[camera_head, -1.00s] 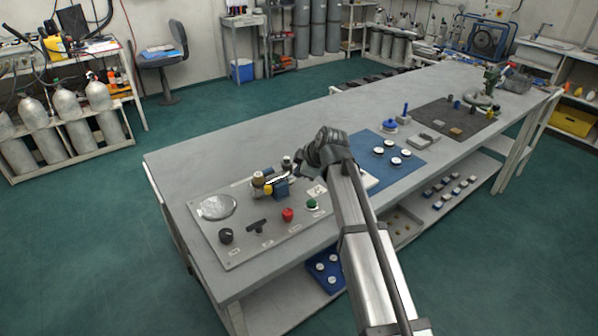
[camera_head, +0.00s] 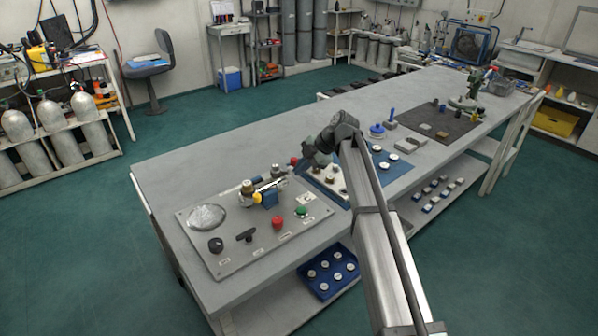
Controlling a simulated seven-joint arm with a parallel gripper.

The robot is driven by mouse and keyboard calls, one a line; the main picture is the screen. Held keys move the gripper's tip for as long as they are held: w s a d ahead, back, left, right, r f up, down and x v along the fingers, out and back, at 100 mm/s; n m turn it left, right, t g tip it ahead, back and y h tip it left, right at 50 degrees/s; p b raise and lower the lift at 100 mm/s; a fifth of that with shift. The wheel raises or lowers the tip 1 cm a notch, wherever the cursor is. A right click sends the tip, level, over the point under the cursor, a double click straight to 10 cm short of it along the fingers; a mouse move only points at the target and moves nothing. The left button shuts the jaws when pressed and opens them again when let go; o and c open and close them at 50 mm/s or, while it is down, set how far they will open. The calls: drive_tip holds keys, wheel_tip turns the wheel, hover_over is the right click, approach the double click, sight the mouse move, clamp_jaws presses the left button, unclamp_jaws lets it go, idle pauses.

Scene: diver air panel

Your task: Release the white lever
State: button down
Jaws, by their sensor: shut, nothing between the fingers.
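The grey air panel (camera_head: 215,250) lies near the front left end of the bench. My gripper (camera_head: 301,168) is shut and empty, pointing down and left, just right of and behind the valve fittings. Whether it touches anything there cannot be told. A small red part (camera_head: 294,161) shows close to the fingertips.
The panel also holds a round gauge (camera_head: 207,217), a black knob (camera_head: 215,245), a black T-handle (camera_head: 245,236), a red knob (camera_head: 277,222) and a green button (camera_head: 301,211). A blue mat (camera_head: 403,167) with white round parts lies right.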

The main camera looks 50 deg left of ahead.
drive_tip(key=shift+s, duration=0.3)
drive_tip(key=shift+s+a, duration=0.25)
drive_tip(key=shift+s, duration=0.45)
drive_tip(key=w+d+r, duration=0.4)
drive_tip(key=d+r, duration=0.4)
drive_tip(key=d, duration=0.2)
idle(0.3)
drive_tip(key=shift+w+f, duration=0.1)
idle(0.4)
